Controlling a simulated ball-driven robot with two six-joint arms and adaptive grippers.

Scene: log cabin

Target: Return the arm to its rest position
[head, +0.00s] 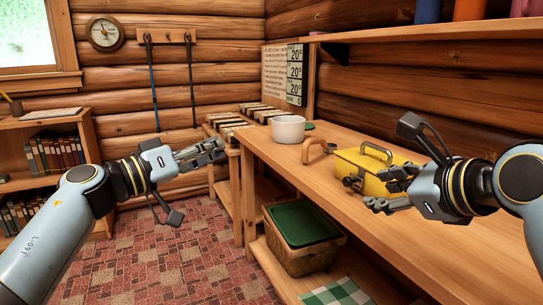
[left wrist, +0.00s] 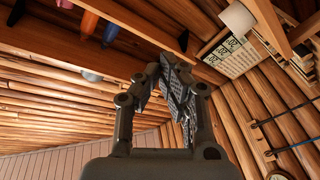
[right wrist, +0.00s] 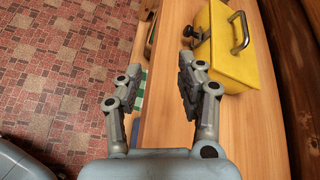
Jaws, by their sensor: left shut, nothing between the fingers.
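My left gripper (head: 212,150) is in the air at the left, in front of the log wall and above the floor. Its fingers are together and empty, as the left wrist view also shows (left wrist: 176,72). My right gripper (head: 378,190) is over the bench beside the yellow toolbox (head: 368,172). In the right wrist view its fingers (right wrist: 158,85) are apart with nothing between them. The toolbox (right wrist: 226,50), with a metal handle, is just right of the fingers there; I cannot tell whether they touch it.
The wooden bench (head: 270,150) runs along the right wall, with a white pot (head: 287,129) and a brown handle-like object (head: 316,147). A basket with a green lid (head: 300,222) sits on the lower shelf. A bookshelf (head: 45,130) stands left. The tiled floor (head: 180,255) is open.

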